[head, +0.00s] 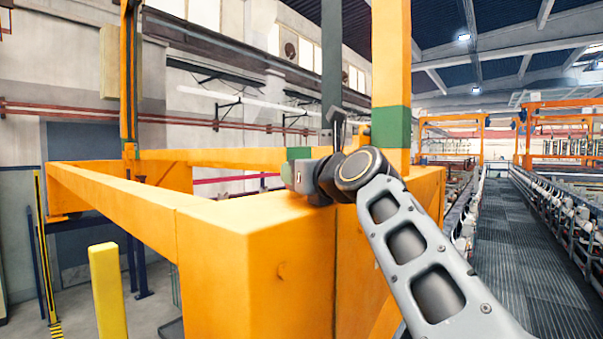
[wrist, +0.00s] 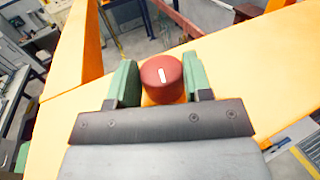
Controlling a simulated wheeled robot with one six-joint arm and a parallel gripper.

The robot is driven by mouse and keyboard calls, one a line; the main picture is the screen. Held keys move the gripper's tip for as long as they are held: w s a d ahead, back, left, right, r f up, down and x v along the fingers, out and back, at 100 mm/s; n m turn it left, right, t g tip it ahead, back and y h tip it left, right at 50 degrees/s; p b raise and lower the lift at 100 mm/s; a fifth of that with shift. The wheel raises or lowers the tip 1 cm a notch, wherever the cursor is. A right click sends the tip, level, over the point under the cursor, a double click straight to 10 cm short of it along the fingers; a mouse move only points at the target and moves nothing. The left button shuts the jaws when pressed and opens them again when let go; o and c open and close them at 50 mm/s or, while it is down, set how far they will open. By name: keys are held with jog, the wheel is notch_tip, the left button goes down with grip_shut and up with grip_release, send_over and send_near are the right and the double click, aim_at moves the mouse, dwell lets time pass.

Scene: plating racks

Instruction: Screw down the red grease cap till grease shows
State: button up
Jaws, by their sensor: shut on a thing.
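The red grease cap (wrist: 162,79) stands on the orange beam (wrist: 225,60) in the wrist view. It has a short white mark on its top. My gripper (wrist: 160,82) has its two green fingers on either side of the cap and is shut on it. No grease shows around the cap from here; its base is partly hidden by the gripper body. In the head view my gripper (head: 298,172) is at the top of the orange frame (head: 260,235), and the cap is hidden behind my wrist.
An orange upright with a green band (head: 391,128) rises just behind my wrist. A yellow post (head: 108,290) stands at the lower left. A grey walkway (head: 500,240) runs off to the right beside the rows of racks.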

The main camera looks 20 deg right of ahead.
dwell(0.4)
jog(key=o, duration=0.9)
jog(key=shift+b+v, duration=2.2)
jog(key=shift+v, duration=4.75)
